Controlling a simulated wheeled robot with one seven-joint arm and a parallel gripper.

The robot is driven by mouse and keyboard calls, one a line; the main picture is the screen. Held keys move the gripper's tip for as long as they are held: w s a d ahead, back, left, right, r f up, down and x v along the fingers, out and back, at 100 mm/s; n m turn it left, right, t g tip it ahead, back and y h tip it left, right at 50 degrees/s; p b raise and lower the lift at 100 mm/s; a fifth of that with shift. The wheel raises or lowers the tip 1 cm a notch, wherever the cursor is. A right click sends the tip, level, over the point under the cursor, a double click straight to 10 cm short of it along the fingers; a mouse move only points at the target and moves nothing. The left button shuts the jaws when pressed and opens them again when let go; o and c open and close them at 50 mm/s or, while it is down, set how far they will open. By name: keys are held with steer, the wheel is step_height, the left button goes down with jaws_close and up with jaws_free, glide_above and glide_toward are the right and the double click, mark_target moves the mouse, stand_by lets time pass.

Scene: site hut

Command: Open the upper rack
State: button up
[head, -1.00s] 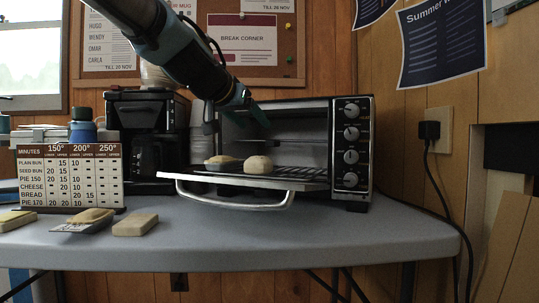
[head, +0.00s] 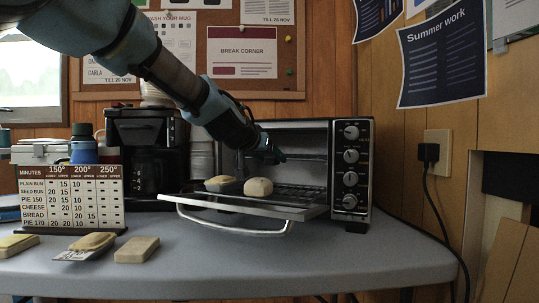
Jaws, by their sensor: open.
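The toaster oven (head: 351,130) stands on the table with its door (head: 255,208) folded down open, the handle at the front edge. A wire rack (head: 300,192) shows inside, low in the opening, reaching out over the door. Two pale buns sit there: one (head: 221,184) on a dark holder at the left, one rounder (head: 258,187) at the middle. My gripper (head: 272,156) is at the oven opening, above the round bun, open and apart from it. My wrist hides part of the oven's upper left, and I cannot make out a separate upper rack.
A timing chart (head: 70,197) stands at the left, with several food pieces before it, such as a pale block (head: 137,250). A coffee maker (head: 146,150) stands left of the oven. The table (head: 340,262) is clear in front of the oven.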

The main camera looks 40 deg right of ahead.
steer(key=shift+c, duration=0.4)
jaws_close()
stand_by(1.1)
